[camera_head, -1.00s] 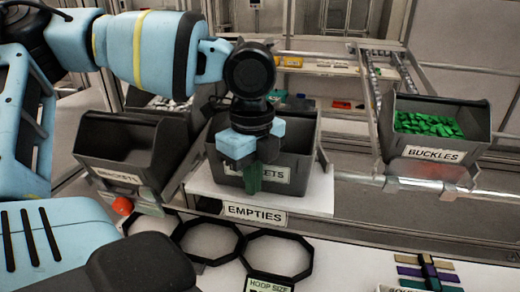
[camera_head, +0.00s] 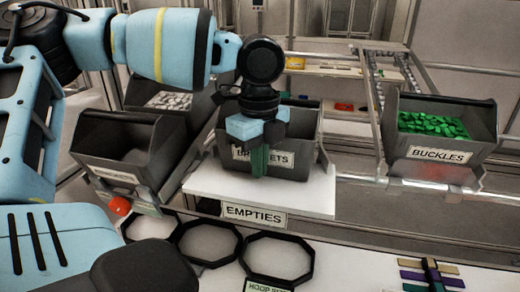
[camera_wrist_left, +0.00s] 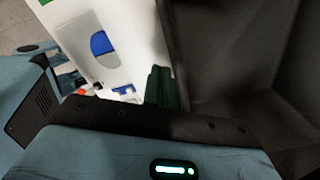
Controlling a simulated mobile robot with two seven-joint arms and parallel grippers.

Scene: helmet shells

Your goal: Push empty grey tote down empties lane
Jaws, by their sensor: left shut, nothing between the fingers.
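The grey tote (camera_head: 302,160) stands upright on the white empties lane (camera_head: 314,198), behind the "EMPTIES" label (camera_head: 253,214). Its front label is partly covered by my left gripper (camera_head: 258,162); the visible part of its inside looks empty. My left gripper points down at the tote's front wall, with its green fingers shut and nothing held. They look to be against the wall, but contact is not clear. In the left wrist view the shut fingers (camera_wrist_left: 160,87) are beside the dark tote wall (camera_wrist_left: 225,50). My right gripper is not in view.
Another grey tote (camera_head: 150,160) stands tilted at left, with a bin of pale parts behind it. A buckles bin (camera_head: 440,153) holds green pieces at right. Black hoops (camera_head: 278,258), a red ball (camera_head: 120,205) and coloured strips (camera_head: 432,273) are in front.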

